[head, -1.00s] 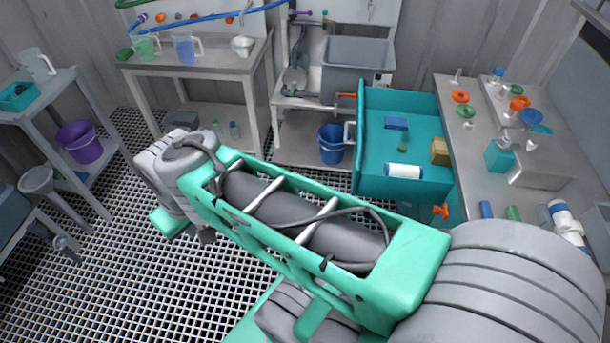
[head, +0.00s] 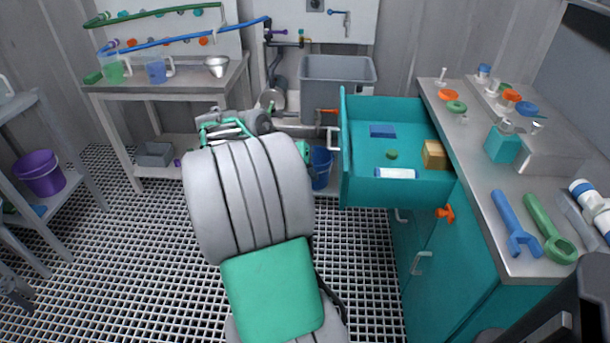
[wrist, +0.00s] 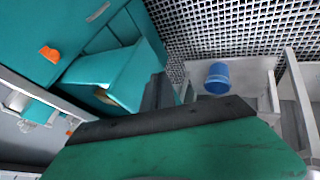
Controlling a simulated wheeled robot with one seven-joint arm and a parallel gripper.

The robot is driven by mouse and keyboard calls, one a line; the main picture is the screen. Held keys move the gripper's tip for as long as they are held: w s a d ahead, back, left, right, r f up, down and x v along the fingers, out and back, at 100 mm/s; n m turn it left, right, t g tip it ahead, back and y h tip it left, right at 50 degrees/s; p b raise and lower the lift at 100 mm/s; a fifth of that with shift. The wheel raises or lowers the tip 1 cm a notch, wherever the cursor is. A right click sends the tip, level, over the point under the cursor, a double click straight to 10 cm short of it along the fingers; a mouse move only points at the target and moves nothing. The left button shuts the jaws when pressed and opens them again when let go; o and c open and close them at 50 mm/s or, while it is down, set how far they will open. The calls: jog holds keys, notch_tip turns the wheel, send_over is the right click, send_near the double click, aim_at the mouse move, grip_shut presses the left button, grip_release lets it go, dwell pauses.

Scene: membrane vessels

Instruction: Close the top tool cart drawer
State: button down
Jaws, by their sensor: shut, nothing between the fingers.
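The top drawer (head: 395,192) of the teal tool cart (head: 455,262) is open, sticking out to the left from under the worktop. Its front panel (head: 345,165) faces left and bears a pale handle (head: 333,139). Inside lie a blue block (head: 382,131), a small green item (head: 392,154), a white roll (head: 396,174) and a tan block (head: 434,154). My arm reaches toward the left of the drawer front; its links hide most of the gripper in the head view. The wrist view shows my gripper (wrist: 165,122) as a green body with a dark edge, shut and empty, with the open drawer (wrist: 120,72) beyond. Contact cannot be told.
The cart's worktop (head: 470,160) holds a blue wrench (head: 513,222), a green wrench (head: 550,228) and several fittings. A blue bucket (head: 320,168) stands behind my arm, below a grey sink (head: 337,82). A bench (head: 170,84) with jugs is at the back left. The grated floor at left is open.

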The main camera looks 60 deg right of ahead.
jog(key=s+d+f+b, duration=0.1)
jog(key=s+d+f, duration=0.2)
jog(key=s+d, duration=0.1)
jog(key=shift+s+f, duration=0.2)
jog(key=shift+s, duration=0.05)
